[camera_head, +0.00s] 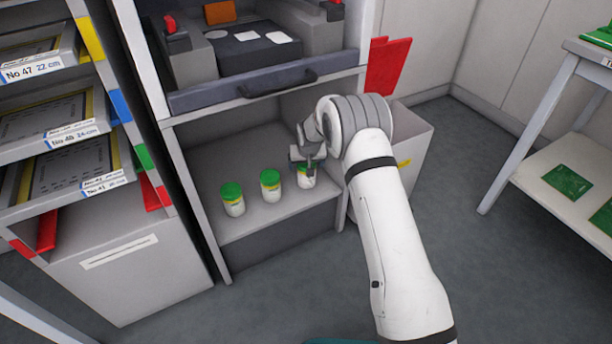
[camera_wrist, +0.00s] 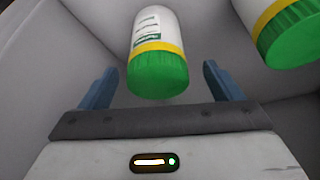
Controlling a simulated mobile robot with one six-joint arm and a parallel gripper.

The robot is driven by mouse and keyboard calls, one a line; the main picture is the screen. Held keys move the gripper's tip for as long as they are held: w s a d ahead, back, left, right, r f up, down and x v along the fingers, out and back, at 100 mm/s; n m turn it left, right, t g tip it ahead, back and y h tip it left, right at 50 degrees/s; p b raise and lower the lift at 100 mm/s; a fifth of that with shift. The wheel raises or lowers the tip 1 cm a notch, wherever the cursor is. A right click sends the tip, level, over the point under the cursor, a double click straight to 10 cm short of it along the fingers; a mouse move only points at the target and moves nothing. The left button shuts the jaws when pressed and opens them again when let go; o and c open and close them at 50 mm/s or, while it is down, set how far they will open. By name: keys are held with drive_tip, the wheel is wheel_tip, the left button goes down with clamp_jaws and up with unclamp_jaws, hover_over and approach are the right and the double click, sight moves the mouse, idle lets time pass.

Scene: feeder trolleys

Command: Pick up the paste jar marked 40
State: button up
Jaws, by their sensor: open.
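Three white jars with green lids and yellow bands stand in a row on the lower shelf in the head view: a left jar (camera_head: 232,200), a middle jar (camera_head: 270,186) and a right jar (camera_head: 306,177). My gripper (camera_head: 308,170) is at the right jar and partly covers it. In the wrist view one jar (camera_wrist: 158,55) lies between the two blue fingers of my gripper (camera_wrist: 160,88), with a gap on each side. Its label is too small to read. Another jar (camera_wrist: 280,30) shows at the upper right, outside the fingers. No number 40 is legible on any jar.
The jars' shelf (camera_head: 262,219) sits under a drawer with a dark handle (camera_head: 277,84), and side panels bound it. Floor in front is clear.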

drive_tip(key=b+x, duration=0.1)
drive_tip(key=x, duration=0.1)
drive_tip(key=b+x, duration=0.2)
drive_tip(key=x, duration=0.1)
drive_tip(key=shift+w+d, duration=0.15)
drive_tip(key=shift+w, duration=0.1)
drive_tip(key=c, duration=1.3)
drive_tip(key=shift+c, duration=0.9)
drive_tip(key=shift+r, duration=0.1)
